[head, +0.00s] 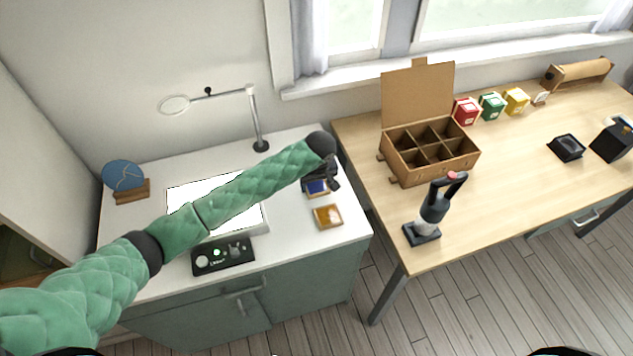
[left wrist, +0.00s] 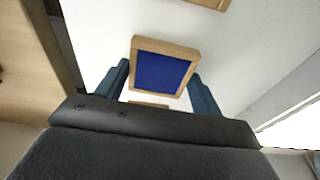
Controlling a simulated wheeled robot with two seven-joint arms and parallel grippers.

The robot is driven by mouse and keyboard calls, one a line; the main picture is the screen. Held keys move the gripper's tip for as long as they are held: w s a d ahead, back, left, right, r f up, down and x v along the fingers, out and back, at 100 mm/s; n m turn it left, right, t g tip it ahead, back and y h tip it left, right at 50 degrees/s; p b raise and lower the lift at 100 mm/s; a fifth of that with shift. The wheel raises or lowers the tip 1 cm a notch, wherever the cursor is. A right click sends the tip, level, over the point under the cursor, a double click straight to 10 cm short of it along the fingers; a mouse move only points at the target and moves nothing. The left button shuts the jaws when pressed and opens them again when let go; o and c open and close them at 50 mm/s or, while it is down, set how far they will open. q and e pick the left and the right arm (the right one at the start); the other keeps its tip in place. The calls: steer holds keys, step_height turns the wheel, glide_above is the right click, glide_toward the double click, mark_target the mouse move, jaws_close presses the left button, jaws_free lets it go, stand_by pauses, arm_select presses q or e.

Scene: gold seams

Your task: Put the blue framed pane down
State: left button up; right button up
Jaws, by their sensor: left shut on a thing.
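The blue framed pane (left wrist: 162,72) has a light wooden frame around a deep blue centre. In the left wrist view it sits between the two fingers of my left gripper (left wrist: 162,88), which is shut on it. In the head view the pane (head: 317,187) shows partly below my left gripper (head: 325,180), over the right part of the white worktop (head: 340,236). I cannot tell whether the pane touches the worktop. My right gripper is not in view.
An amber framed pane (head: 328,216) lies just in front on the worktop. A lit white panel (head: 250,218) lies to the left, with a black control tray (head: 222,256) before it. A divided cardboard box (head: 440,168) stands on the wooden table to the right.

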mark_target(318, 188)
arm_select(q)
steer(key=o, duration=1.1)
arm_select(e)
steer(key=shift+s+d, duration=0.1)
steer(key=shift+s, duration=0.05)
arm_select(q)
steer(key=shift+r, duration=0.1)
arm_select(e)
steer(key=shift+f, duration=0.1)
arm_select(q)
steer(key=shift+r+b, duration=0.3)
steer(key=shift+b, duration=0.05)
steer(key=r, duration=0.1)
steer(key=r+b, duration=0.1)
steer(key=r, duration=0.1)
steer(key=r+b, duration=0.1)
steer(key=shift+s+d+r, duration=0.15)
steer(key=shift+s+d, duration=0.05)
steer(key=shift+s, duration=0.15)
step_height(318, 188, up, 7)
steer(key=s+b, duration=0.1)
steer(key=b, duration=0.1)
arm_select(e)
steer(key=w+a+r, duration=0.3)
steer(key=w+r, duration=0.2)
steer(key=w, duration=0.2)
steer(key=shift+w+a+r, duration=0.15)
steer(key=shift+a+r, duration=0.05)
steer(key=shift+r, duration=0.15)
